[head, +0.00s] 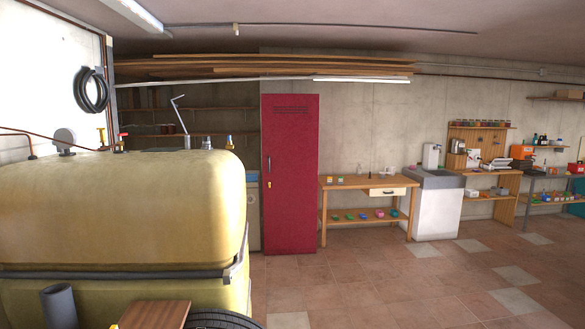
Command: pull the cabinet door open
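A tall red cabinet (290,180) stands against the back wall, left of the picture's middle. Its door looks closed. Vent slots show near the top of the door, and a dark handle with a small yellow piece below it (269,184) sits on the door's left edge. The cabinet is some distance away across the floor. My gripper is not in view.
A large yellow tank (120,210) fills the left foreground, its right end near the cabinet's left side in the picture. A wooden table (365,183) stands right of the cabinet, then a sink (432,205). The tiled floor (385,285) in front is clear.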

